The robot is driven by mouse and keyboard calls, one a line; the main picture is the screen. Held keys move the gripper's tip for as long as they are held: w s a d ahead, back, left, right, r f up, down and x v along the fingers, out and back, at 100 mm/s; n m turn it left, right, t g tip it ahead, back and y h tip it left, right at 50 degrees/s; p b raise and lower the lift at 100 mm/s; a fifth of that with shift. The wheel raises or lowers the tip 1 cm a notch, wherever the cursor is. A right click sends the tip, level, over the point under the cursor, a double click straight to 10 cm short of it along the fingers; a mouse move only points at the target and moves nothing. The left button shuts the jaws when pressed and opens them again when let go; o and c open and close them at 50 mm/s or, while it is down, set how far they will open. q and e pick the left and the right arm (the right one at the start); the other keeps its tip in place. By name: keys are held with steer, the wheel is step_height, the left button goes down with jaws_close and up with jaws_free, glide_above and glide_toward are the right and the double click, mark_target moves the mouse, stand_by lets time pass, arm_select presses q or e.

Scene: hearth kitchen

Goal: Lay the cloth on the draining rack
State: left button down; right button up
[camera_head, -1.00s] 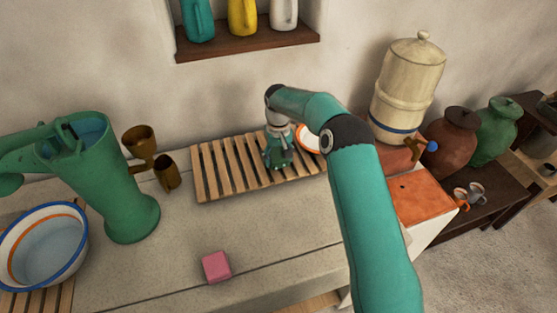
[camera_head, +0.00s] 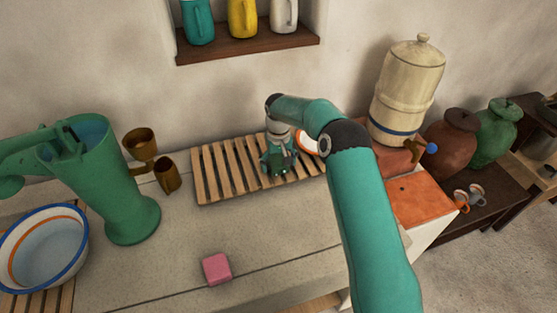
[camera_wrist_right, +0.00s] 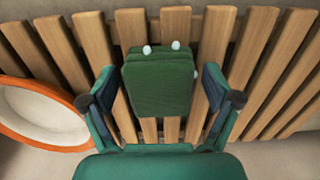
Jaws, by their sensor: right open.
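The cloth (camera_wrist_right: 157,92) shows in the right wrist view as a dark green folded pad with small white spots at its far edge. It lies on the slats of the wooden draining rack (camera_head: 224,172). My right gripper (camera_head: 278,160) is over the right part of the rack, pointing down. In the wrist view its fingers (camera_wrist_right: 160,76) are spread on either side of the cloth, with a gap on each side. In the head view the gripper mostly hides the cloth. My left gripper is out of view.
A white dish with an orange rim (camera_wrist_right: 38,112) stands close beside the gripper. A green pump (camera_head: 120,190), brown cups (camera_head: 167,175) and a blue-rimmed basin (camera_head: 42,250) are on the left. A pink block (camera_head: 217,268) lies in front. The middle counter is clear.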

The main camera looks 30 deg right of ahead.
mark_target(279, 161)
steer(key=shift+r, duration=0.6)
step_height(279, 161, up, 11)
steer(key=b, duration=0.2)
steer(key=shift+s, duration=0.1)
